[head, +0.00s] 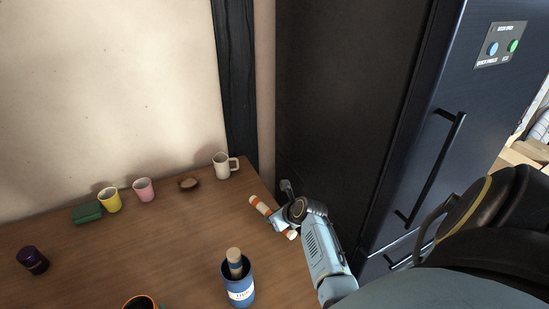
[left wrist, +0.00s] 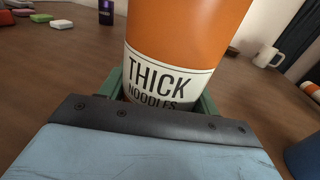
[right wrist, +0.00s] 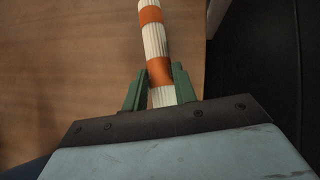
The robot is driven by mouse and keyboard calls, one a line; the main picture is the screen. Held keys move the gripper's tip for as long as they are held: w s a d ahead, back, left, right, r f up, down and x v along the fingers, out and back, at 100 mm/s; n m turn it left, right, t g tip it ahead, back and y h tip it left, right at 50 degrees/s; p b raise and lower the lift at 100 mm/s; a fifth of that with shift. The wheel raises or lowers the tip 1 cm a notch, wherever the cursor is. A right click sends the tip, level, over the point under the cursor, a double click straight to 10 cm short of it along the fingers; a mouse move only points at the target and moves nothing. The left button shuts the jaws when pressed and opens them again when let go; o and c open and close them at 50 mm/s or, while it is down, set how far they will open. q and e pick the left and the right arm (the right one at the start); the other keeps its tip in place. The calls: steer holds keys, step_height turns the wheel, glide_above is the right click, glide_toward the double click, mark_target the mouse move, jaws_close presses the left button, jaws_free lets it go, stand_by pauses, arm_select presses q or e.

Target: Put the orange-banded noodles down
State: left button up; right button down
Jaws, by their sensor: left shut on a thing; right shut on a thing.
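The orange-banded noodles (head: 258,204) are a thin white bundle with orange bands. My right gripper (head: 280,219) is shut on them near one end, over the table's right edge; I cannot tell whether they touch the table. In the right wrist view the bundle (right wrist: 154,42) points away between the green fingers (right wrist: 160,88). My left gripper (left wrist: 162,98) is shut on an orange canister (left wrist: 185,35) labelled THICK NOODLES; its rim (head: 140,301) shows at the head view's bottom edge. A blue canister (head: 240,290) stands on the table with a blue-banded bundle (head: 235,262) in it.
Along the back of the table (head: 180,235) stand a green box (head: 87,213), yellow cup (head: 110,200), pink cup (head: 144,190), brown item (head: 189,183) and white mug (head: 222,165). A purple jar (head: 33,260) is at left. A dark fridge (head: 400,120) rises at right.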

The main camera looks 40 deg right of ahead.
mark_target(293, 232)
steer(key=shift+f, duration=1.05)
steer(key=c, duration=1.1)
jaws_free()
steer(key=shift+f, duration=0.1)
steer(key=v, duration=1.2)
steer(key=shift+o, duration=0.3)
